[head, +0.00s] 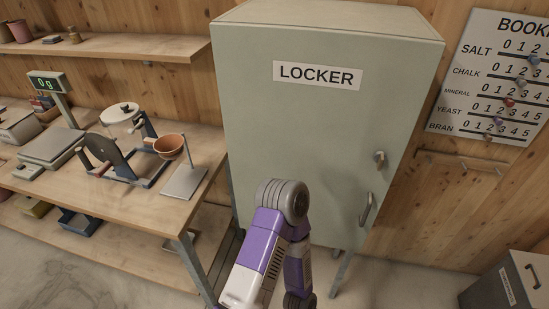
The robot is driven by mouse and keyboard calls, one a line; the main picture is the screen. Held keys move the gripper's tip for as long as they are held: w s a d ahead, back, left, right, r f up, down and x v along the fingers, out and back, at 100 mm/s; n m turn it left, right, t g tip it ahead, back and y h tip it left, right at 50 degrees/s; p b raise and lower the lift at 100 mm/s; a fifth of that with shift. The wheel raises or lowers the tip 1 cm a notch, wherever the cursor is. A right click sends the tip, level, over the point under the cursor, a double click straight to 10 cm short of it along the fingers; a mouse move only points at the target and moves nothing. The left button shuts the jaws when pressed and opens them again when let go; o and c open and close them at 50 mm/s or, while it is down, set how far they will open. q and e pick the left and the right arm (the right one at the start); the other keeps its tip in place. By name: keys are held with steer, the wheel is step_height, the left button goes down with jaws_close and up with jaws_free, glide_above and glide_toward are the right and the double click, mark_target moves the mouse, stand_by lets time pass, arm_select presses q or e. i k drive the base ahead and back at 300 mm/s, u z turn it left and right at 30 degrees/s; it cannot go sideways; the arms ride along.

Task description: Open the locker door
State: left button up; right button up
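The grey-green locker (310,135) stands against the wooden wall with its front facing me, and its door looks shut. A white label (317,75) reading LOCKER is on the upper part of the door. A bar handle (367,209) sits low on the door's right side. A small latch or key-like knob (380,158) is above the handle. One of my arms, purple and white, rises in front of the locker's lower left and bends back down. It hides part of the locker's lower front. Neither gripper shows in this view.
A wooden workbench (150,215) at the left holds a scale (52,145), a hand-cranked device (125,150) and a brown bowl (168,146) on a stand. A grey lidded bin (510,285) stands at lower right.

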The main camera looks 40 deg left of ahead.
mark_target(315, 108)
steer(key=u, duration=2.05)
steer(key=k, duration=0.75)
steer(key=z, duration=0.05)
